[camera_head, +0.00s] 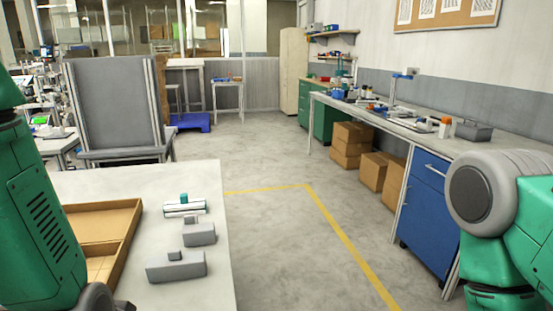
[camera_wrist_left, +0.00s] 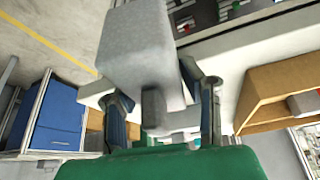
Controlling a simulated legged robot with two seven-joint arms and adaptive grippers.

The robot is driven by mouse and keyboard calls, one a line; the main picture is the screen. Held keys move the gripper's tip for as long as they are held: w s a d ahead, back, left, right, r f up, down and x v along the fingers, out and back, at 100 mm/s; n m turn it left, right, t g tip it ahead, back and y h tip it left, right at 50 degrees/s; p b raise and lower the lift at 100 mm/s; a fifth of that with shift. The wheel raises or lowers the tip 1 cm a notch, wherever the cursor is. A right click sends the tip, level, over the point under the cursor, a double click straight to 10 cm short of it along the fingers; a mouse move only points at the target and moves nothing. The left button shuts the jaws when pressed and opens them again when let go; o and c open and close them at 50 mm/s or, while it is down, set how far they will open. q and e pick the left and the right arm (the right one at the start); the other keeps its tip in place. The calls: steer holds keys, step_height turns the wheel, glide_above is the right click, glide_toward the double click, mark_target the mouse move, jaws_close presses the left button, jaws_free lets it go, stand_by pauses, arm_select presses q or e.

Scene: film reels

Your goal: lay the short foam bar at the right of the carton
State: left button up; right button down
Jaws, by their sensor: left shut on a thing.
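A grey foam bar (camera_wrist_left: 137,45) with a small grip block (camera_wrist_left: 154,108) fills the middle of the left wrist view. My left gripper (camera_wrist_left: 158,88) is shut on it; the bar hides part of the fingers. In the head view this gripper and its bar are out of sight. The open carton (camera_head: 122,225) lies on the table at the left, partly hidden by my left arm. Right of it lie a longer grey bar (camera_head: 176,268) and a shorter grey bar (camera_head: 200,236), each with a small block on top. My right gripper is not in view.
Behind the bars, a white-and-dark item (camera_head: 183,210) with a green top lies on the table (camera_head: 216,282). The table's right edge is close to the bars. A grey chair-like stand (camera_head: 112,105) is beyond, and a workbench (camera_head: 440,140) stands across the floor.

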arm_select(q)
steer(key=shift+s+d+f, duration=0.15)
steer(key=shift+d+f, duration=0.2)
steer(key=shift+d, duration=0.05)
steer(key=shift+d+r, duration=0.1)
steer(key=shift+d, duration=0.5)
